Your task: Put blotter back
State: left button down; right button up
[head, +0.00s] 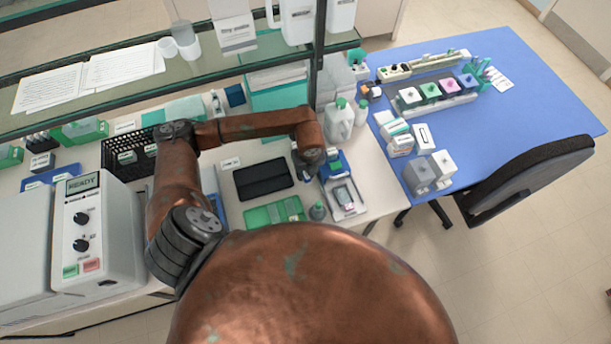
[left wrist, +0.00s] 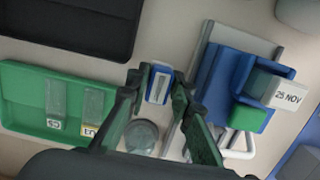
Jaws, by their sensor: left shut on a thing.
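My left gripper (head: 308,172) reaches over the right end of the white bench in the head view. In the left wrist view the left gripper (left wrist: 160,84) is shut on a small blue and white piece, which I take for the blotter (left wrist: 157,88). Beside it on the right is a blue holder (left wrist: 212,85) on a pale tray, with a green block (left wrist: 247,118) and a white "25 NOV" tag (left wrist: 288,95). I cannot tell whether the blotter touches the surface below. My right gripper is not in view.
A green slide tray (left wrist: 25,85) lies left of the gripper, with a black tray (head: 263,178) behind it. A small round bottle (head: 318,211) stands close to the gripper. White bottles (head: 340,122) stand behind. A blue table (head: 530,110) is at the right.

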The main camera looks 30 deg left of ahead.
aim_at(306, 177)
pick_arm(q)
jog(key=shift+w+a+f, duration=0.2)
jog(key=shift+a+f, duration=0.1)
jog(key=shift+f, duration=0.2)
notch_tip(306, 177, down, 3)
jog(key=shift+r+p, duration=0.1)
jog(key=shift+p, duration=0.55)
jog(key=shift+d, duration=0.1)
jog(key=c, duration=2)
grip_release()
jog(key=shift+r, duration=0.2)
jog(key=r, duration=0.3)
jog(key=r+b, duration=0.1)
jog(key=r, duration=0.3)
jog(key=s+d+r+b, duration=0.1)
jog(key=r, duration=0.3)
jog(key=shift+r, duration=0.25)
